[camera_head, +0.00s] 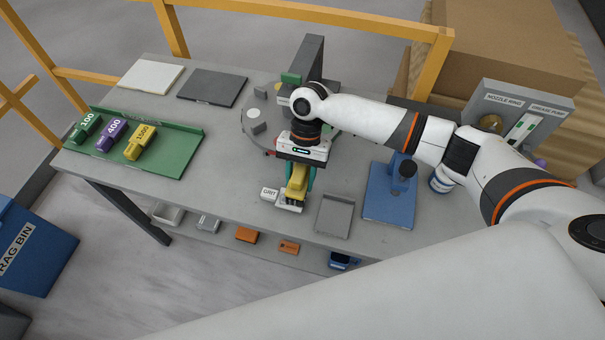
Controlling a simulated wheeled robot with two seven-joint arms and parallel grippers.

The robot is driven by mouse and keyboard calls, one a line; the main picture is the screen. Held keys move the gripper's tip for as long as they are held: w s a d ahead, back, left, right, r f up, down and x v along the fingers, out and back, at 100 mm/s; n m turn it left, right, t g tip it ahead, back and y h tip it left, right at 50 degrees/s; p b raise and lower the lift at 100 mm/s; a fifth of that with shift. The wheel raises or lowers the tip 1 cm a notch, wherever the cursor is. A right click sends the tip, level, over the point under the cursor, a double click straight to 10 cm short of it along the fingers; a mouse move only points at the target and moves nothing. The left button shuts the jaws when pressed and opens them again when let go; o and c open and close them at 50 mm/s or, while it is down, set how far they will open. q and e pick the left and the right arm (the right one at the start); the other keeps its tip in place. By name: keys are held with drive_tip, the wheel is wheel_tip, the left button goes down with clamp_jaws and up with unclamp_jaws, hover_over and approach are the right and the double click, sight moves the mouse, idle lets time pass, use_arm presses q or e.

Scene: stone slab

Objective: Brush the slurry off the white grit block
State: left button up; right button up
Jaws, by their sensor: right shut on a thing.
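A small white block labelled GRIT (269,194) lies on the grey stone slab near its front edge. My right gripper (297,187) points down just right of this block and is shut on a yellow thing (296,184). The yellow thing stands upright over a pale grey-white piece (289,206) at the slab's front. I cannot tell whether that piece belongs to the yellow thing or lies under it. Slurry on the white block is too small to make out. My left gripper is not in view.
A green tray (180,163) at left holds green, purple and yellow numbered blocks. A grey tray (335,217) and a blue stand (388,205) are to the right.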

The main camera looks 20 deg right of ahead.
drive_tip(key=shift+f+b, duration=2.25)
drive_tip(key=shift+b, duration=0.3)
drive_tip(key=shift+w+a+f, duration=0.2)
drive_tip(key=shift+a+f, duration=0.2)
drive_tip(key=shift+f, duration=0.2)
drive_tip(key=shift+w+f+b, duration=0.45)
drive_tip(key=shift+f+b, duration=0.2)
drive_tip(key=shift+f, duration=0.1)
drive_tip(key=shift+w+d+f+b, duration=0.1)
drive_tip(key=shift+w+f+b, duration=0.2)
drive_tip(key=shift+w+f, duration=0.15)
drive_tip(key=shift+f, duration=0.6)
drive_tip(key=shift+r, duration=0.1)
